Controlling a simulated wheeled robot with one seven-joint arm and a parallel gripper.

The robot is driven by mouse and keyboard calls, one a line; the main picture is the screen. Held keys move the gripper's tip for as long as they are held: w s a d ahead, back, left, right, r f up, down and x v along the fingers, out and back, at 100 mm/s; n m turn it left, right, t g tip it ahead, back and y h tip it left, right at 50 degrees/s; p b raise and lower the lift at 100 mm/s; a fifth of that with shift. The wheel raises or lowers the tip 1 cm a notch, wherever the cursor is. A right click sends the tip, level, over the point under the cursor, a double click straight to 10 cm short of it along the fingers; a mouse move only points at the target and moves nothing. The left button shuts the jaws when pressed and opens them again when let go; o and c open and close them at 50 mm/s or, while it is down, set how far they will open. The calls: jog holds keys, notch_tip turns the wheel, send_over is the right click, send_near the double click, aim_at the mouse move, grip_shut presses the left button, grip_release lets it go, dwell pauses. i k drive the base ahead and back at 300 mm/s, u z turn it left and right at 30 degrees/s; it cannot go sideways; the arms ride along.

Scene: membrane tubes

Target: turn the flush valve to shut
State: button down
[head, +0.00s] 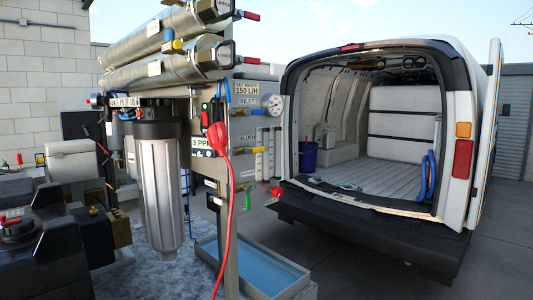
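A membrane tube rig fills the middle of the head view, with an upright panel (245,123). A small label reading FLUSH (248,138) is on the panel, below the INLET label. Near it are a small red part and clear upright tubes (265,161). Lower on the panel are a red knob (275,191) and a green handle (247,202). I cannot tell for certain which handle is the flush valve's, or how it is turned. My gripper is not in view.
Two steel tubes (165,35) lie across the rig's top, above a grey filter housing (160,195). A red cable (233,225) hangs in front. A blue-lined tray (250,268) sits below. An open van (385,150) stands right. Dark equipment (50,250) is close at left.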

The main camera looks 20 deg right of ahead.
aim_at(258, 149)
jog(key=u, duration=0.5)
jog(key=k, duration=1)
jog(key=z, duration=0.5)
jog(key=i, duration=0.8)
jog(key=u, duration=0.4)
jog(key=i, duration=0.75)
jog(key=u, duration=0.7)
